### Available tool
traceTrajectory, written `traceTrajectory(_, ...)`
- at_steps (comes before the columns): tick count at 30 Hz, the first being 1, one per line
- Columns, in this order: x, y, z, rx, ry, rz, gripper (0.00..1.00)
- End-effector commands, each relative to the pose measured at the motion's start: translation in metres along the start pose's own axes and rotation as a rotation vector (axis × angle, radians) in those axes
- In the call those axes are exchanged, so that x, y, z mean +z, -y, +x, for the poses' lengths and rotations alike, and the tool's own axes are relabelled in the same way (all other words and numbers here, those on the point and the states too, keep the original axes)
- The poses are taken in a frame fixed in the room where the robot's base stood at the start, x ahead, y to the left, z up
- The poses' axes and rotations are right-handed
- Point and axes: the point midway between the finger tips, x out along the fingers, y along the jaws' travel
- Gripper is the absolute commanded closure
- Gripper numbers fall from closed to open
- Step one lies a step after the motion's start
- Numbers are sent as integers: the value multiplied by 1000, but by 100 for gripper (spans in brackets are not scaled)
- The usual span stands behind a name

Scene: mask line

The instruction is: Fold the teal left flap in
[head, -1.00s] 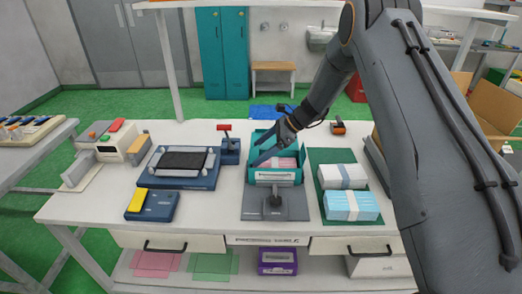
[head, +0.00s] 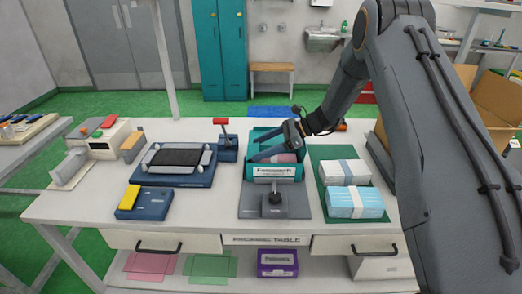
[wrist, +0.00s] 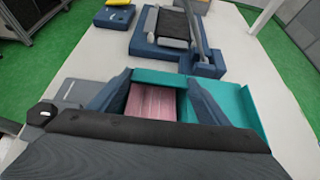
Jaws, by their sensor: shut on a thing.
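The teal box (head: 275,172) stands open on the workbench with a white label on its front. Its teal flaps are raised; one flap (wrist: 155,77) and a wide teal panel (wrist: 243,108) show in the wrist view. A pink bundle (head: 287,158) is inside the box and also shows in the wrist view (wrist: 152,102). My gripper (head: 254,146) reaches into the box from the right, its two dark blue fingers on either side of the pink bundle, shut on it. In the wrist view my gripper (wrist: 158,82) hides part of the box. The left flap is partly hidden by the fingers.
A grey fixture plate (head: 300,207) lies before the box. A green mat (head: 330,212) with white and blue bundles is on the right. A blue fixture with a black pad (head: 175,180) and a blue unit with a yellow top (head: 145,205) are on the left.

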Motion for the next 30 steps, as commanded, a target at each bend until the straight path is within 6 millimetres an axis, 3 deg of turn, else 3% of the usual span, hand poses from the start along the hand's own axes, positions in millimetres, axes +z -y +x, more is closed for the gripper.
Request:
traceTrajectory(8, -7, -4, 2, 5, -6, 13, 52)
traceTrajectory(9, -8, -4, 2, 5, -7, 13, 23)
traceTrajectory(12, -8, -4, 2, 5, -8, 14, 10)
traceTrajectory(20, -9, -4, -2, 5, -10, 15, 10)
traceTrajectory(30, 0, -3, -38, 9, -5, 4, 10)
